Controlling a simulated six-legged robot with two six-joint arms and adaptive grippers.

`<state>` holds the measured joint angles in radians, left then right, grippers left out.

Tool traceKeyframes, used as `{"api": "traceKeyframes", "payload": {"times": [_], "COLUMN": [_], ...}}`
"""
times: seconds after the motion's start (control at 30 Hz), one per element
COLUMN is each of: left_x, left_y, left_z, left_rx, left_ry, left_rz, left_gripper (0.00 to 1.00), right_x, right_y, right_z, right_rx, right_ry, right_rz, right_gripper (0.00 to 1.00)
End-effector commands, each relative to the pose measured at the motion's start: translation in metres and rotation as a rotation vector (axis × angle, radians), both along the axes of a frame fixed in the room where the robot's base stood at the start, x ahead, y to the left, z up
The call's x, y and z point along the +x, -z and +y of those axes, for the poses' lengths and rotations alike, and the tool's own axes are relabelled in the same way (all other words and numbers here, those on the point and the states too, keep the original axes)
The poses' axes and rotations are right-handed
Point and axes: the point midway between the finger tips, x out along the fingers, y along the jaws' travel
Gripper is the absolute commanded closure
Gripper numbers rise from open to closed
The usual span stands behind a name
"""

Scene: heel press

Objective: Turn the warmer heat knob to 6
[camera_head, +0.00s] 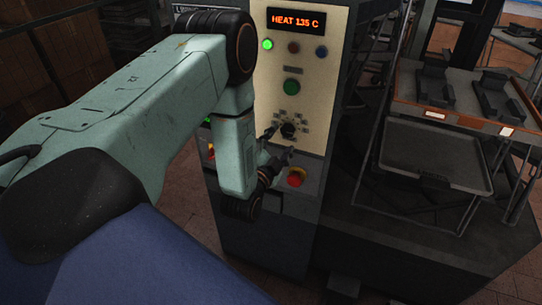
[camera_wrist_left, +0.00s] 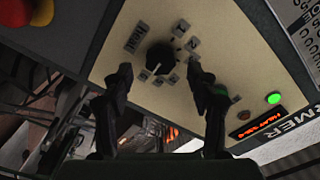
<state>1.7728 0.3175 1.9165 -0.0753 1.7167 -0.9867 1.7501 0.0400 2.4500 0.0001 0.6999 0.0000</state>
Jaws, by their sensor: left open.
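The black heat knob (camera_head: 288,130) sits low on the cream panel of the warmer (camera_head: 310,70), ringed by small grey labels. It also shows in the left wrist view (camera_wrist_left: 160,58), where the labels are tilted; I cannot tell which number it points to. The display (camera_head: 295,20) reads HEAT 135 C. My left gripper (camera_head: 282,142) is open in front of the knob. In the left wrist view my left gripper (camera_wrist_left: 160,73) has one finger on each side of the knob, with nothing between the tips; contact is not visible. My right gripper is not in view.
A rack with trays (camera_head: 435,155) stands to the right.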

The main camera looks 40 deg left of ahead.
Motion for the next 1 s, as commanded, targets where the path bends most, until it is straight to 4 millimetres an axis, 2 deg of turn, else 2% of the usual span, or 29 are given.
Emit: {"api": "traceKeyframes", "payload": {"times": [0.03, 0.2, 0.4, 0.6, 1.0], "left_x": [-0.012, -0.045, -0.069, -0.077, -0.076], "left_y": [0.001, 0.002, 0.001, 0.000, 0.000], "left_z": [-0.003, -0.011, -0.017, -0.019, -0.019], "left_rx": [-0.002, -0.002, -0.001, -0.001, 0.000], "left_ry": [-0.001, 0.001, 0.002, 0.001, 0.001], "left_rz": [0.005, 0.006, 0.004, 0.003, 0.002], "left_gripper": [0.41, 0.41, 0.41, 0.41, 0.41], "right_x": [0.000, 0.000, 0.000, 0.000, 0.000], "right_y": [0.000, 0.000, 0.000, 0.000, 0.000], "right_z": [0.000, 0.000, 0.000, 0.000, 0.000], "right_rx": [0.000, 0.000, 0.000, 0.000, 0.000], "right_ry": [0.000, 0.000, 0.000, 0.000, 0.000], "right_rz": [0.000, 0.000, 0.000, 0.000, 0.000], "right_gripper": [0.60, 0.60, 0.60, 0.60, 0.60]}}
